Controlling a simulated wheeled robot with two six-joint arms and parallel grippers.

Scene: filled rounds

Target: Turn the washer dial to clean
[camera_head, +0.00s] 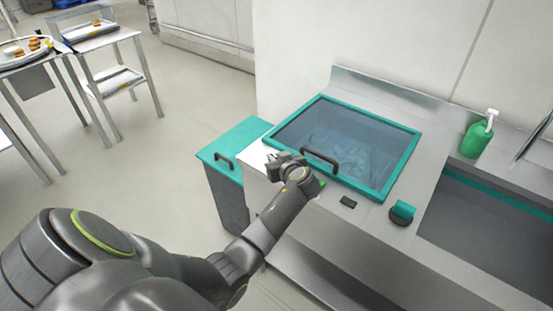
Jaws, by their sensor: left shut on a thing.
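The washer (385,193) has a closed teal-framed lid with a dark see-through pane and a black bar handle (320,160). A teal knob on a round black base, which looks like the dial (403,210), sits on the steel top right of the lid's front corner. My left gripper (281,161) is over the washer's front left corner, just left of the handle and well away from the knob. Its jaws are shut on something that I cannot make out. A small green spot (321,184) shows beside my wrist, partly hidden. My right gripper is out of view.
A small dark display (348,202) lies between the green spot and the knob. A green pump bottle (477,136) stands behind the sink (475,225) at the right. A teal-topped bin (233,150) adjoins the washer's left. Steel tables with trays stand far left; open floor lies between.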

